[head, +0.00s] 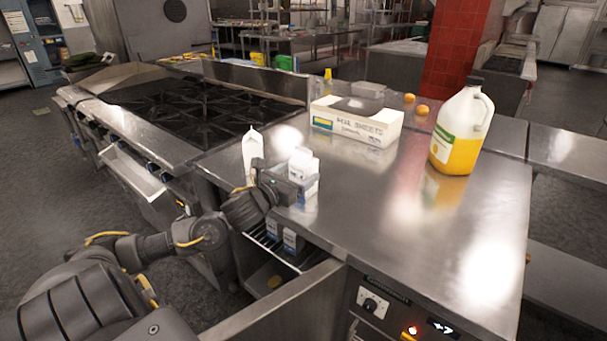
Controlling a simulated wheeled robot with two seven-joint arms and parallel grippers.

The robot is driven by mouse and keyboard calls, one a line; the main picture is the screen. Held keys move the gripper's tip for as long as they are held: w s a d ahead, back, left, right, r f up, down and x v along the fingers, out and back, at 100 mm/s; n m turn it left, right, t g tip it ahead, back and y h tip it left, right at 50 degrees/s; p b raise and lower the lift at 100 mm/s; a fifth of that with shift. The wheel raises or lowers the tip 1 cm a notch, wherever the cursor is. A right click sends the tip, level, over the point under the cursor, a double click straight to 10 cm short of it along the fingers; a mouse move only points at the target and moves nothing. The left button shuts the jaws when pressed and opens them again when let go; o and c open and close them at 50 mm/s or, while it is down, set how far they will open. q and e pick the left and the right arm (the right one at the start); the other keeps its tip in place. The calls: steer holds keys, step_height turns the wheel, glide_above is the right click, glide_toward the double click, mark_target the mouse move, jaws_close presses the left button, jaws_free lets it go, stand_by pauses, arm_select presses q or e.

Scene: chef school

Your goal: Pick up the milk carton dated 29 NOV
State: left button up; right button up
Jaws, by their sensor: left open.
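A white milk carton (252,150) stands upright on the steel counter near the stove. A second white carton (302,160) with blue at its lower part stands to its right, partly hidden by my left gripper (294,188). The left gripper is open at the near side of this second carton; I cannot tell whether the carton is between its fingers. More blue and white cartons (292,241) sit below the counter in an open compartment, partly hidden. No date is legible on any carton. My right gripper is out of view.
A white box (356,124) of foil sheets, two oranges (422,110) and a large jug (460,132) of orange liquid stand farther back on the steel counter (400,240). A black stove (195,110) adjoins at left. The counter's right front is clear.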

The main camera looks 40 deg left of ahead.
arm_select(q)
steer(key=shift+w+r+p, duration=0.2)
steer(key=shift+w+p, duration=0.1)
steer(key=shift+w, duration=0.1)
steer(key=w, duration=0.1)
steer(key=w+p, duration=0.1)
steer(key=w, duration=0.1)
steer(key=shift+w+a+r, duration=0.1)
steer(key=shift+w+a, duration=0.15)
steer(key=shift+w+p, duration=0.3)
steer(key=shift+w, duration=0.2)
steer(key=c, duration=1.4)
steer(key=shift+o, duration=0.2)
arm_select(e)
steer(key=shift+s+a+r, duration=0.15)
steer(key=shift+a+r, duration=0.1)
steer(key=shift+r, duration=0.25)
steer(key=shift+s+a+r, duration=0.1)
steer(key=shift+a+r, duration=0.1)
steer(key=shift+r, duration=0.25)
